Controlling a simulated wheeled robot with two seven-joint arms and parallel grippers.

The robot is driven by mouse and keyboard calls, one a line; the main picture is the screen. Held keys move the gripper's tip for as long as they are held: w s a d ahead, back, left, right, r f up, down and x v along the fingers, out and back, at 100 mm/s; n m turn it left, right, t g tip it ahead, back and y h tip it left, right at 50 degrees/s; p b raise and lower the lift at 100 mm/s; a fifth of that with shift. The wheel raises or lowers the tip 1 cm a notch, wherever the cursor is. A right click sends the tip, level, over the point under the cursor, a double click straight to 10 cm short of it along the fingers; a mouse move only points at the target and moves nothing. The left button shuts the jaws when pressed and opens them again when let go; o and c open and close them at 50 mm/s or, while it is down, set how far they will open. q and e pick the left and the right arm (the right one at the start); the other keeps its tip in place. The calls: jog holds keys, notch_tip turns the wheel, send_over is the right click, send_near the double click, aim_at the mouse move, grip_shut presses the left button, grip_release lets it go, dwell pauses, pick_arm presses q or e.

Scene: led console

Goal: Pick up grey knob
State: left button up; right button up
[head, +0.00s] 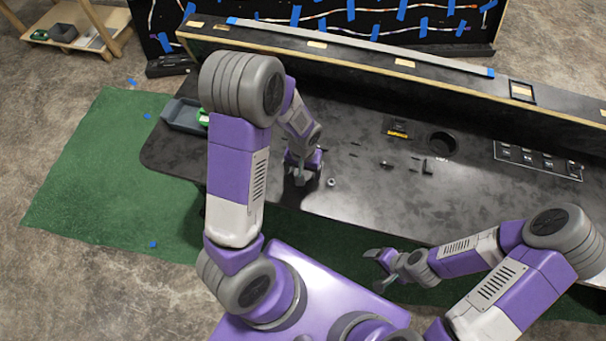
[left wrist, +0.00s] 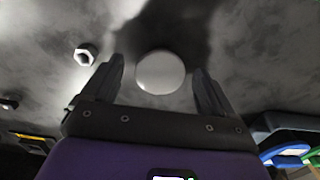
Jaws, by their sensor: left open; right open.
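The grey knob (left wrist: 160,73) shows in the left wrist view as a pale round disc on the dark table, between the two spread fingers of my left gripper. It touches neither finger as far as I can see. My left gripper (head: 301,178) is open and points down over the table in the head view, where it hides the knob. My right gripper (head: 374,260) is open and empty, off the table's front edge.
A small metal nut (head: 331,183) lies beside the left gripper; it also shows in the left wrist view (left wrist: 86,54). A grey tray (head: 181,116) with a green item stands at the table's left end. A round hole (head: 442,144) and a switch panel (head: 538,160) are further right.

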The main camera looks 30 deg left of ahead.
pick_arm(q)
jog(key=c, duration=1.2)
